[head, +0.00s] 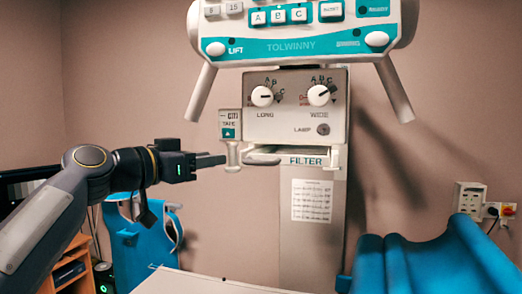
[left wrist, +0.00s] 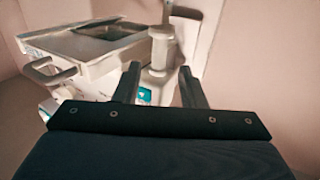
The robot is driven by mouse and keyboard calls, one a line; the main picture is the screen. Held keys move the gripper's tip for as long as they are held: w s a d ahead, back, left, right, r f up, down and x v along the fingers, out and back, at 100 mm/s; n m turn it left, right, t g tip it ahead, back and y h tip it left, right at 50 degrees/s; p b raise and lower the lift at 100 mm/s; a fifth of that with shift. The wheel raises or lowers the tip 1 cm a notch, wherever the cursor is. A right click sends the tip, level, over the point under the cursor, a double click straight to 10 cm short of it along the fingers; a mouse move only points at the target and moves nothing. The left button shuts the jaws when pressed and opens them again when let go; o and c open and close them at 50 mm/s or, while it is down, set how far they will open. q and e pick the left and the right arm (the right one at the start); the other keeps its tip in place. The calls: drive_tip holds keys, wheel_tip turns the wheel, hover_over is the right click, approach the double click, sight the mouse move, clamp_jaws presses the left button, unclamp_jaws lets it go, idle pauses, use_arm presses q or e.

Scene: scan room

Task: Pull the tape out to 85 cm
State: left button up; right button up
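The tape unit (head: 230,124), a small pale box with a teal patch and the word TAPE, sits on the left side of the grey collimator box (head: 296,108). A pale pull piece (head: 233,155) hangs directly under it. My left gripper (head: 218,160) points right, level with the pull piece, its fingertips close to its left side. In the left wrist view the two fingers (left wrist: 160,86) stand apart with the pale post of the pull piece (left wrist: 158,50) beyond and between them. I cannot tell whether they touch it. My right gripper is not in view.
A filter slot (head: 306,161) and pale handle (head: 262,162) are right of the pull piece. The teal control panel (head: 296,46) hangs above. A pale table (head: 190,284) lies below, a blue apron (head: 140,240) at left and blue padding (head: 440,260) at right.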

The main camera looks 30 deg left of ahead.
sight(229, 155)
use_arm(q)
drive_tip(key=shift+w+d+r+p, duration=0.1)
drive_tip(key=shift+w+p, duration=0.1)
drive_tip(key=shift+w, duration=0.2)
drive_tip(key=shift+w+d+r+p, duration=0.1)
drive_tip(key=shift+w+p, duration=0.1)
drive_tip(key=shift+w, duration=0.15)
drive_tip(key=shift+w+d+f+p, duration=0.15)
drive_tip(key=shift+w+p, duration=0.1)
drive_tip(key=shift+w, duration=0.65)
drive_tip(key=shift+w+d+r+p, duration=0.1)
drive_tip(key=shift+w+p, duration=0.2)
drive_tip(key=shift+w, duration=0.65)
drive_tip(key=shift+w+d+f+p, duration=0.15)
drive_tip(key=shift+w+p, duration=0.1)
drive_tip(key=shift+w, duration=0.65)
drive_tip(key=shift+r, duration=0.1)
drive_tip(key=shift+c, duration=0.5)
clamp_jaws()
